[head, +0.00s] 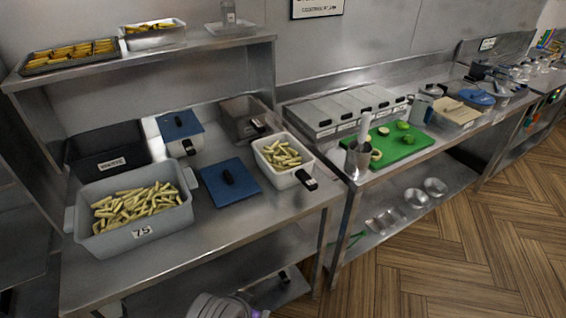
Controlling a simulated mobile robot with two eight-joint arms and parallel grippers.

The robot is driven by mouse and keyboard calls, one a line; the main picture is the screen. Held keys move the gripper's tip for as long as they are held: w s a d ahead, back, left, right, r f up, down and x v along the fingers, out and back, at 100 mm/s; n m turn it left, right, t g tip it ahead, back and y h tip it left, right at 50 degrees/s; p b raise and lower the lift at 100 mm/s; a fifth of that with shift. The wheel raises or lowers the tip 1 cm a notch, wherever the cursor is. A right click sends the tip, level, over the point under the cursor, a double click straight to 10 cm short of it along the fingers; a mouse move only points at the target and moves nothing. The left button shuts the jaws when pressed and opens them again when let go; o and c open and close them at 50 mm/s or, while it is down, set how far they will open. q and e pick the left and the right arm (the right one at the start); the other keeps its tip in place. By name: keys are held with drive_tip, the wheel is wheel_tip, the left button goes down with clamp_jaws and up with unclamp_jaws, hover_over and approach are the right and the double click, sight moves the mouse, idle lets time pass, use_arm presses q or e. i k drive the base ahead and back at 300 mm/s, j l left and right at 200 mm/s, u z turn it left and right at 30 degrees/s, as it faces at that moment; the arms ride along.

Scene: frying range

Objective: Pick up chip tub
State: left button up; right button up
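A large grey tub (135,228) full of pale cut chips (130,207) stands on the steel bench at the left. A smaller white tub (302,172) with chips and a black handle stands farther right on the same bench. I cannot tell from the picture which one is meant by the chip tub.
A blue lid (215,190) with a black knob lies between the tubs. A black waste bin (105,155) and a blue-lidded container (181,128) stand behind the grey tub. A green cutting board (398,150) is on the right bench. The steel front edge (205,262) is bare.

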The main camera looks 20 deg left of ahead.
sight(287, 164)
drive_tip(key=u, duration=1.85)
drive_tip(key=z, duration=1.15)
drive_tip(key=i+l+u, duration=0.1)
drive_tip(key=l, duration=0.2)
drive_tip(key=i+l+u, duration=0.25)
drive_tip(key=l, duration=0.35)
drive_tip(key=i, duration=0.1)
